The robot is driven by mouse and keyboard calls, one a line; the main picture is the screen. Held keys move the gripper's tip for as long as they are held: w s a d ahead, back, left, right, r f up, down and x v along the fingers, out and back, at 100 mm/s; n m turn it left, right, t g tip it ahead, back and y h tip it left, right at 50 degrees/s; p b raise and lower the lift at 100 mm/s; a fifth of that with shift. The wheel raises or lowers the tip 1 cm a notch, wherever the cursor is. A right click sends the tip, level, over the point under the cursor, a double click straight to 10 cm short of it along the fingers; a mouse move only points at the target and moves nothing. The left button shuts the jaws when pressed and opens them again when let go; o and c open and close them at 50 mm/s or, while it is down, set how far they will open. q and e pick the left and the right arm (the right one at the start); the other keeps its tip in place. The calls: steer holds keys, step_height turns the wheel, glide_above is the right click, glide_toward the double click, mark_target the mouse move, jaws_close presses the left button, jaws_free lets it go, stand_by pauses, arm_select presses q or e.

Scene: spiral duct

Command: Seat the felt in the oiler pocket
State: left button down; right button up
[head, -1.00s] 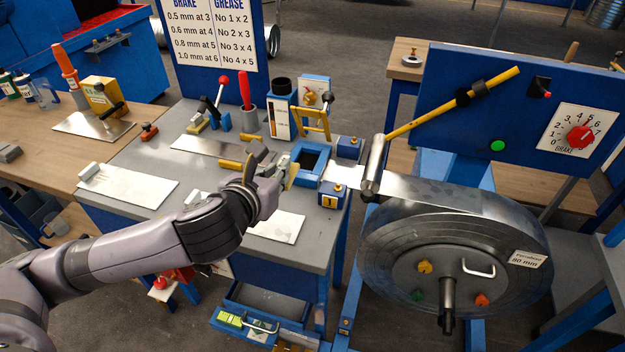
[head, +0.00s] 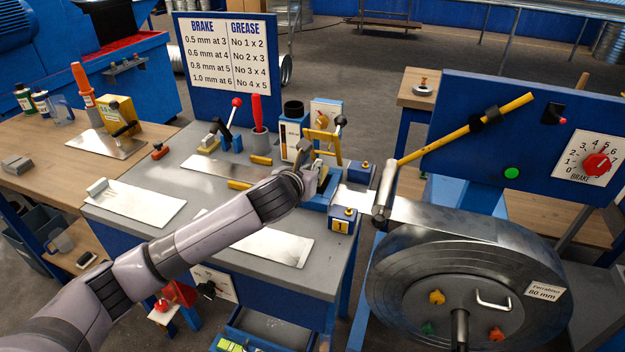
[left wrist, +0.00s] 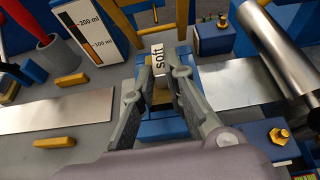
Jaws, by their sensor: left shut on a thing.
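My left gripper (head: 314,178) reaches over the blue oiler box (head: 316,203) at the right end of the grey bench. In the left wrist view my left gripper (left wrist: 161,72) is shut on the felt piece (left wrist: 158,58), a small pale block marked "soft" on top. The felt is between the two fingers, above the blue oiler box (left wrist: 161,128). The fingers hide much of the pocket, and I cannot tell how far the felt's lower end is inside it. My right gripper is not in view.
A yellow frame (head: 323,143) stands just behind the box. Small blue blocks with brass knobs (head: 342,221) flank the metal strip at right. The steel coil (head: 465,270) and yellow-handled roller (head: 385,188) lie farther right. Flat sheets (head: 135,203) lie on the bench.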

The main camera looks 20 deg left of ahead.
arm_select(q)
steer(key=shift+w, duration=0.4)
steer(key=shift+f, duration=1.75)
steer(key=shift+f, duration=0.1)
steer(key=c, duration=1.6)
jaws_free()
